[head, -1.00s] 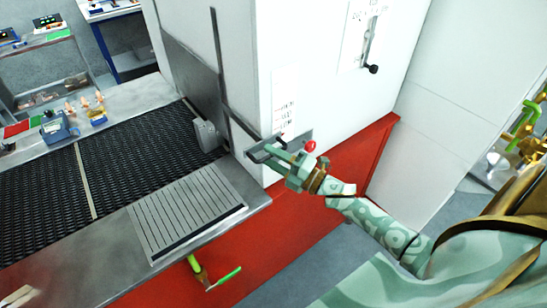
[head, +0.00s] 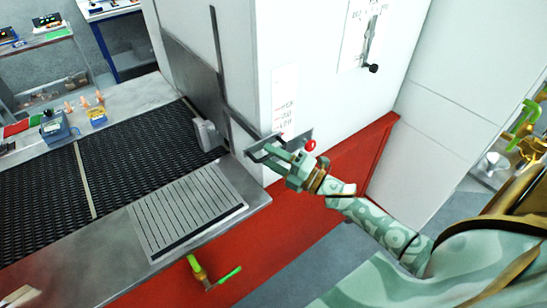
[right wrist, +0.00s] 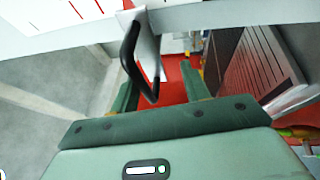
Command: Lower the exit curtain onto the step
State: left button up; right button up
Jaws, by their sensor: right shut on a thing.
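The exit curtain (head: 192,78) looks like the grey sheet at the mouth of the white housing, above the black mesh belt (head: 140,150). A dark bar and bracket run from it around the housing corner to a handle under a paper scale (head: 285,103) with red and black marks. My right gripper (head: 277,153) is at this handle. In the right wrist view the black loop handle (right wrist: 131,58) stands between my fingers (right wrist: 160,92), and the gripper is shut on it. The scale's lettering is too small to read. My left gripper is not in view.
A slotted metal plate (head: 187,212) lies at the belt's near end. A black-knobbed lever (head: 372,68) is on the housing's side. A green and yellow handle (head: 205,275) sticks out from the red base (head: 260,240).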

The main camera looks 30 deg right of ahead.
jog(key=shift+s+f, duration=0.15)
jog(key=shift+f, duration=0.25)
jog(key=b+v, duration=0.1)
jog(key=v, duration=1.7)
jog(key=shift+d+r+b, duration=0.3)
jog(key=shift+d+b, duration=0.05)
jog(key=shift+b, duration=0.05)
jog(key=shift+s, duration=0.1)
dwell(0.5)
jog(key=b+v, duration=0.4)
jog(key=v, duration=1.2)
